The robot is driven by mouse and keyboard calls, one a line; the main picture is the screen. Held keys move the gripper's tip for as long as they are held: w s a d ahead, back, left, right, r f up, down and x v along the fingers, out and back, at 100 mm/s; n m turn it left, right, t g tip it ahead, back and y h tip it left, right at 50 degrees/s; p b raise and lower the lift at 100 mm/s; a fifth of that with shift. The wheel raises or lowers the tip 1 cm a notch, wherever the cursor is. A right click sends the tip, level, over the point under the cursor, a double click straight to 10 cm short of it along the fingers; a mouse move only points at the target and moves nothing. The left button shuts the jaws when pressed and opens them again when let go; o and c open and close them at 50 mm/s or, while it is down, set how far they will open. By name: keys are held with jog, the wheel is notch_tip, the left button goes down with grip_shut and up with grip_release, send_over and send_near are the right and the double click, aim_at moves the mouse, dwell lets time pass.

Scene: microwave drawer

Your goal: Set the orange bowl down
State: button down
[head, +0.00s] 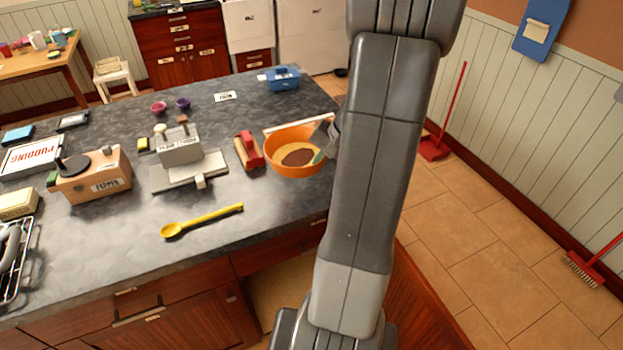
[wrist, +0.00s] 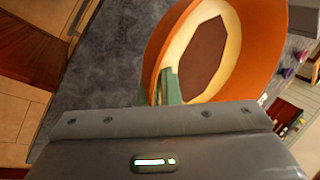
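The orange bowl (head: 284,135) is at the right end of the dark countertop, with a pale yellow inside and a brown patch at its bottom. It also shows in the wrist view (wrist: 259,45), large and close. My gripper (head: 320,155) is at the bowl's right rim, with green fingertips astride the rim wall. In the wrist view the gripper (wrist: 165,90) has one finger inside the bowl and the other mostly hidden outside it. It appears shut on the rim. I cannot tell whether the bowl's base touches the counter.
A pale-edged item (head: 297,122) lies just behind the bowl. A red-and-tan object (head: 249,152) stands close to its left. A yellow spoon (head: 202,220) lies near the front edge. Bare countertop (head: 270,205) shows in front of the bowl. A blue container (head: 283,79) is farther back.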

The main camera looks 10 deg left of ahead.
notch_tip(320, 180, down, 8)
jog(key=shift+r+b, duration=0.15)
jog(key=shift+b, duration=0.7)
jog(key=shift+s+r, duration=0.1)
jog(key=c, duration=1.6)
grip_release()
jog(key=shift+f, duration=0.2)
jog(key=shift+c, duration=0.2)
jog(key=p+v, duration=0.2)
jog(key=v, duration=1)
jog(key=shift+r, duration=0.2)
